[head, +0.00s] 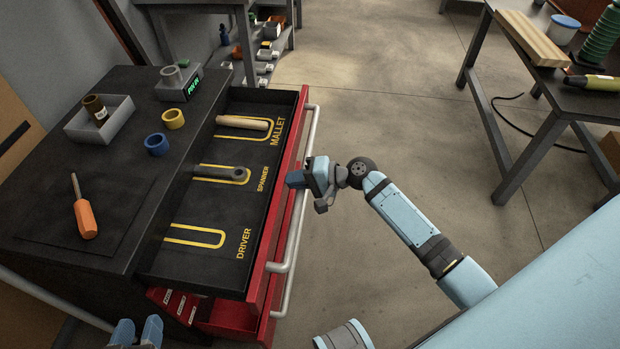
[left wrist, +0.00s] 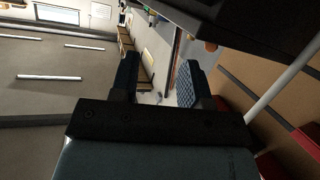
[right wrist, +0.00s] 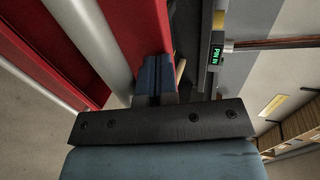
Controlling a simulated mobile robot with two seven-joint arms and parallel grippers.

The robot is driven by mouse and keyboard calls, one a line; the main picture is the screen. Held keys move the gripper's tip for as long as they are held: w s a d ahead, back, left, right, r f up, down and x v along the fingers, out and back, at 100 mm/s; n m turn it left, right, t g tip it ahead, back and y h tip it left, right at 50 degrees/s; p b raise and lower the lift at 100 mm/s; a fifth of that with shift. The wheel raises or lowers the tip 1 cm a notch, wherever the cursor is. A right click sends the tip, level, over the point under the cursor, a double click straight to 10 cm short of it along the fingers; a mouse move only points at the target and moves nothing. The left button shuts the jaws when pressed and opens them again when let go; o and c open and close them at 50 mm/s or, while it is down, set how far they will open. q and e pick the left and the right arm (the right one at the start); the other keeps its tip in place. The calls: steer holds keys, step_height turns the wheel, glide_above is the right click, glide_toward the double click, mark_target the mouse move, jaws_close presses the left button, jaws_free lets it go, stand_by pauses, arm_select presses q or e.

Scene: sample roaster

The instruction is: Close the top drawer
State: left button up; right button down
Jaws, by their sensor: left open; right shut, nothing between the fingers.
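The top drawer (head: 207,218) stands pulled out of the dark cabinet, with a red front (head: 268,245) and a long silver handle (head: 299,205). Inside, a wooden mallet handle (head: 242,123) and a dark spanner (head: 222,172) lie by yellow outlines; the DRIVER outline is empty. My right gripper (head: 290,179) is shut and empty at the red front's upper edge, above the handle. In the right wrist view its fingertips (right wrist: 157,65) are beside the red front and silver handle (right wrist: 92,38); contact is unclear. My left gripper (head: 137,333) is open and empty at the bottom left; its fingers show in the left wrist view (left wrist: 157,82).
On the cabinet top (head: 130,195) are an orange-handled screwdriver (head: 84,210), a grey tray (head: 84,130) with a brown cup, blue (head: 156,145) and yellow (head: 173,119) rings, and a scale (head: 180,84). A table (head: 520,62) stands at right; the floor between is clear.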

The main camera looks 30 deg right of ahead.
steer(key=w+a, duration=0.3)
steer(key=a, duration=0.1)
steer(key=w+a, duration=0.2)
steer(key=a, duration=0.1)
steer(key=w+a, duration=0.3)
steer(key=a, duration=0.1)
steer(key=shift+w+a, duration=0.3)
steer(key=shift+w, duration=0.05)
steer(key=b, duration=0.1)
glide_above(204, 187)
steer(key=d, duration=0.1)
steer(key=shift+s, duration=0.45)
steer(key=shift+w+a, duration=0.35)
steer(key=shift+a, duration=0.1)
arm_select(q)
steer(key=shift+w+d+r+t+h, duration=0.1)
steer(key=shift+d+r+t+h, duration=0.15)
steer(key=shift+r, duration=0.2)
steer(key=shift+w+d+r+t+h, duration=0.1)
steer(key=shift+d+r+t, duration=0.05)
steer(key=shift+d+r, duration=0.25)
arm_select(e)
steer(key=shift+w+a+r, duration=0.1)
steer(key=shift+r, duration=0.05)
arm_select(q)
steer(key=shift+a+f, duration=0.1)
steer(key=shift+a, duration=0.05)
arm_select(e)
steer(key=shift+r, duration=0.1)
